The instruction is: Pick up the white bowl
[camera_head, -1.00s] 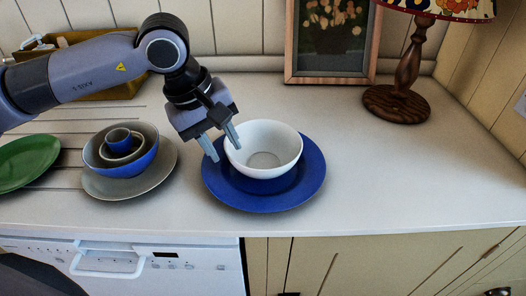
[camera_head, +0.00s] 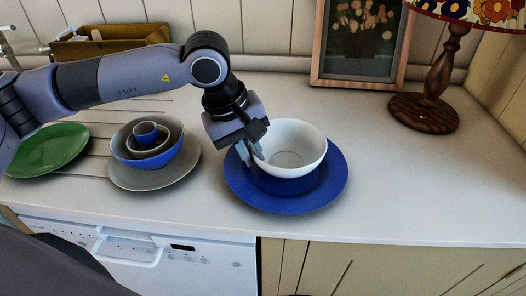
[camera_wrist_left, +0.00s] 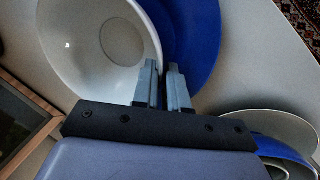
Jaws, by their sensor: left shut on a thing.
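The white bowl (camera_head: 296,146) stands upright over the blue plate (camera_head: 330,187) on the counter. My left gripper (camera_head: 250,160) is at the bowl's left side, its fingers shut on the bowl's rim. In the left wrist view the two fingers (camera_wrist_left: 164,86) are close together at the bowl's edge, and the white bowl (camera_wrist_left: 85,45) fills the upper left. The blue plate (camera_wrist_left: 196,30) shows behind the fingers. The exact grip on the rim is partly hidden. My right gripper is not in view.
A grey plate (camera_head: 185,178) with nested blue and grey bowls (camera_head: 170,162) stands left of the gripper. A green plate (camera_head: 45,150) is further left. A picture frame (camera_head: 360,82) and a lamp (camera_head: 424,112) stand behind. The counter to the right is clear.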

